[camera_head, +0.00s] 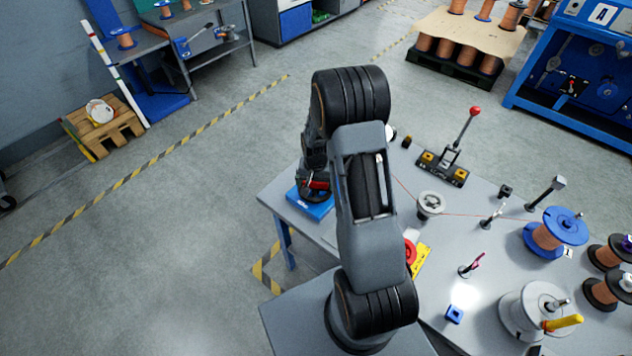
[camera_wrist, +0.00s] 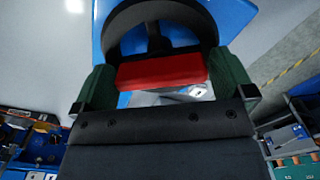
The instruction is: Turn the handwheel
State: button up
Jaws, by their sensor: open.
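A dark handwheel (camera_wrist: 185,22) on a blue base (camera_wrist: 235,12) fills the top of the wrist view, with a spoke and hub inside its rim. A red block-like part (camera_wrist: 160,70) lies at the near side of the wheel. My gripper (camera_wrist: 166,80) is open, with one green finger pad on each side of the red part. I cannot tell whether the pads touch it. In the head view the blue base (camera_head: 311,207) sits at the table's left corner, with my arm above it hiding most of the wheel and my gripper.
The grey table (camera_head: 385,215) also holds a lever with a red knob (camera_head: 475,112), a small pulley (camera_head: 431,203), a blue wire spool (camera_head: 560,228) and a white drum with a yellow handle (camera_head: 563,322). Open floor (camera_head: 180,240) lies left of the table.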

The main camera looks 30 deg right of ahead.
jog(key=shift+c, duration=0.4)
jog(key=c, duration=0.6)
jog(key=shift+o, duration=0.2)
jog(key=shift+m, duration=0.3)
jog(key=m+b, duration=0.1)
jog(key=m, duration=0.1)
jog(key=shift+m+b, duration=0.3)
jog(key=shift+b, duration=0.05)
jog(key=shift+m+b, duration=0.75)
jog(key=shift+m, duration=1.35)
jog(key=o, duration=0.6)
